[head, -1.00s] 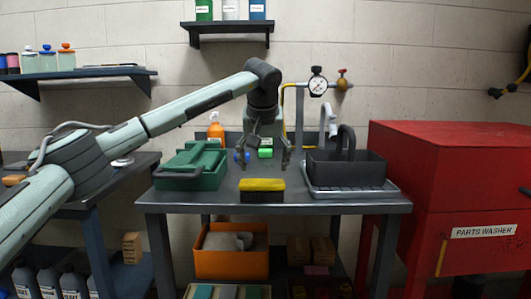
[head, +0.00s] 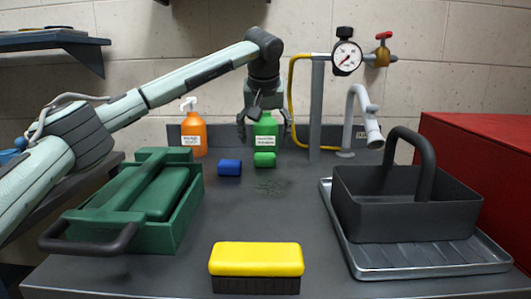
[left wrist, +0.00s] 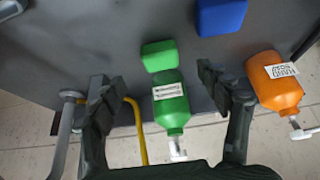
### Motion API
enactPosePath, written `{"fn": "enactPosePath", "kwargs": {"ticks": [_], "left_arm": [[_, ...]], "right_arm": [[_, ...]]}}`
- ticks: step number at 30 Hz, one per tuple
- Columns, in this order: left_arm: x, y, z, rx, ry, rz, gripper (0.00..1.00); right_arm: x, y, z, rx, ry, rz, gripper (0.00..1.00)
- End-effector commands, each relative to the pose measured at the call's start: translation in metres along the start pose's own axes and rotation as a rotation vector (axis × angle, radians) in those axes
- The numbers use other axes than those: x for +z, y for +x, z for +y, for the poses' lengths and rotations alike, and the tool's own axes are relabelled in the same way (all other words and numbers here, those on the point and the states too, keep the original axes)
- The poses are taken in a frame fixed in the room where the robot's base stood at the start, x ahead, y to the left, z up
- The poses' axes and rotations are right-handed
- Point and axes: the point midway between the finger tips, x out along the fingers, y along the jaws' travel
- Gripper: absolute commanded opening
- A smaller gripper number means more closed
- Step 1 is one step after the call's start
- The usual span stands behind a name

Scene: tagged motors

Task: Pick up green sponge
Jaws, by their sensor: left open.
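In the left wrist view the green sponge (left wrist: 159,55) lies above the green bottle, near the middle. My left gripper (head: 264,137) is open and empty, above and behind the sponge, with its fingers pointing down. In the left wrist view its two fingers (left wrist: 156,84) stand apart on either side of the green bottle, and the sponge lies beyond their tips. My right gripper is not in view.
A dark green caddy (head: 180,225) is at left, a yellow-topped brush (head: 256,262) at front, and a black basket (head: 400,205) on a metal tray (head: 430,262) at right. A faucet (head: 362,115) rises behind.

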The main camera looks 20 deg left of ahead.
Motion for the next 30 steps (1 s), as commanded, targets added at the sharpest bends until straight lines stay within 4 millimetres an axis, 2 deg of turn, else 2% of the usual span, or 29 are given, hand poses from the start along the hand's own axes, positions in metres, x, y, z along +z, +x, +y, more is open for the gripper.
{"fn": "enactPosePath", "kwargs": {"ticks": [4,14,22,29,30], "left_arm": [[0.0,0.005,0.0,0.0,0.0,-0.001,0.76],[0.0,0.036,0.001,0.0,0.001,-0.001,0.76],[0.0,0.074,0.001,0.0,0.0,-0.001,0.76],[0.0,0.078,0.001,0.001,0.001,0.001,0.76],[0.0,0.078,0.001,0.001,0.001,0.001,0.72]], "right_arm": [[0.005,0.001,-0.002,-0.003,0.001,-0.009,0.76],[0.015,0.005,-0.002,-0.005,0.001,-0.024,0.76],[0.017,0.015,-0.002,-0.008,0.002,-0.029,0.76],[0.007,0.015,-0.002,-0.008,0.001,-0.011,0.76],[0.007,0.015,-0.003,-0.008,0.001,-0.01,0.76]]}}
